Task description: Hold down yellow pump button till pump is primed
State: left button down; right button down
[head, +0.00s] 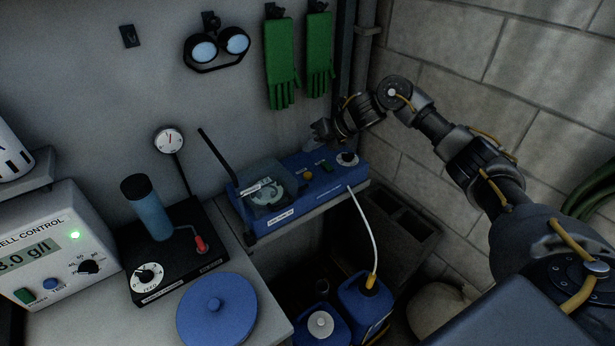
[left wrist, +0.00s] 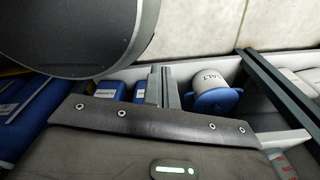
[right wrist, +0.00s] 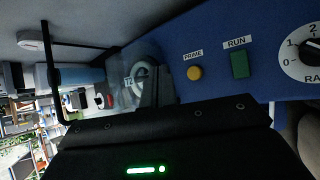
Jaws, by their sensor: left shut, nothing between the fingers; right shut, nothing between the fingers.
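The blue pump (head: 325,190) sits on a shelf by the wall. Its yellow prime button (head: 307,174) is on the top panel and is labelled PRIME in the right wrist view (right wrist: 194,73). A green RUN button (head: 326,167) and a rate dial (head: 347,158) are beside it. My right gripper (head: 320,130) is shut and empty, above and behind the panel. In the right wrist view its fingers (right wrist: 157,86) appear left of the yellow button, apart from it. My left gripper (left wrist: 164,86) is shut and empty, outside the head view.
A white hose (head: 366,225) runs from the pump to a blue canister (head: 365,300) below. A black gauge stand (head: 170,250), a blue lid (head: 217,310) and the cell control box (head: 50,245) are at the left. Green gloves (head: 281,60) hang above.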

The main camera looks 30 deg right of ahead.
jog(key=b, duration=0.4)
send_over(312, 175)
jog(key=f, duration=0.6)
jog(key=shift+s+a, duration=0.15)
jog(key=shift+a, duration=0.05)
jog(key=shift+f, duration=0.5)
jog(key=shift+f+b, duration=0.1)
jog(key=shift+b, duration=0.25)
dwell(0.5)
jog(key=shift+f, duration=0.3)
